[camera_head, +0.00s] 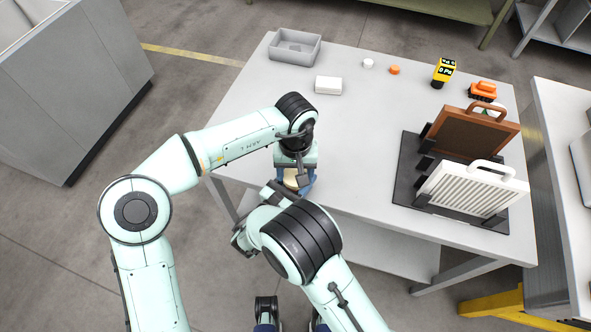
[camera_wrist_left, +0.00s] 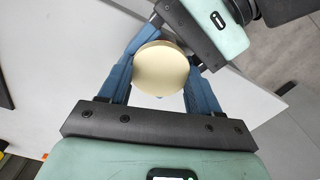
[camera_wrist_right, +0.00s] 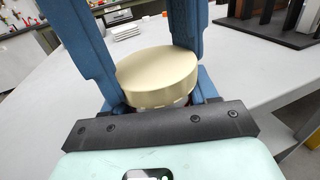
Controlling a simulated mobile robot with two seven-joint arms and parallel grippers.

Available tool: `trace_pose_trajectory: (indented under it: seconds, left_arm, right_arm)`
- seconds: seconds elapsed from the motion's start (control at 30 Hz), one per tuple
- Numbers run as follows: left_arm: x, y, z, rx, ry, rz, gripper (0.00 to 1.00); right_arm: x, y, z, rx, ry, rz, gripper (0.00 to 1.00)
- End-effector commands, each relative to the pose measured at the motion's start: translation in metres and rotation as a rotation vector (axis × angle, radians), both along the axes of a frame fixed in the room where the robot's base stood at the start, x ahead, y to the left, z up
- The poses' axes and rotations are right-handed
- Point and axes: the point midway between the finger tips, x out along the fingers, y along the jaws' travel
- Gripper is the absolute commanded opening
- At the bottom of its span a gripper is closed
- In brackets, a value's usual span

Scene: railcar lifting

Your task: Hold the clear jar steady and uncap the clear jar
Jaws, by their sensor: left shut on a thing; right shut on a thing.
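The jar's round cream lid (camera_head: 291,179) shows near the table's front edge, below my left gripper (camera_head: 297,183). In the left wrist view the lid (camera_wrist_left: 160,68) faces the camera between two blue fingers. My left gripper comes down from above, shut on the lid. My right gripper (camera_head: 283,192) reaches in from the side, lower down, and is shut on the jar. In the right wrist view the lid (camera_wrist_right: 158,75) is upright and level, with blue fingers on both sides. The clear jar's body is almost wholly hidden under the lid and behind the grippers.
The white table (camera_head: 345,140) is clear around the jar. A black rack (camera_head: 408,180) with brown and white panels stands at the right. A yellow tool (camera_head: 444,71) is behind it.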

Motion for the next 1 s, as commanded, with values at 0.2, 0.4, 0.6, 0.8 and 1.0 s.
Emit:
trace_pose_trajectory:
  seconds: [0.2,0.4,0.6,0.8,1.0]
  left_arm:
    - [0.0,0.0,0.0,0.0,-0.001,0.002,0.27]
    - [0.0,0.0,0.0,0.0,-0.001,0.0,0.89]
    - [0.0,0.0,0.002,0.0,-0.001,0.0,0.89]
    - [0.0,-0.001,0.026,-0.002,-0.003,0.0,0.89]
    - [0.0,-0.001,0.044,-0.001,-0.002,-0.001,0.89]
  right_arm:
    - [0.0,0.0,0.0,0.0,0.0,-0.001,0.0]
    - [0.0,0.0,0.0,0.0,0.0,-0.001,0.0]
    - [0.0,0.0,0.0,0.0,0.0,-0.001,0.0]
    - [0.0,0.0,0.0,0.0,0.0,-0.001,0.0]
    - [0.0,0.0,0.0,0.0,0.0,-0.001,0.0]
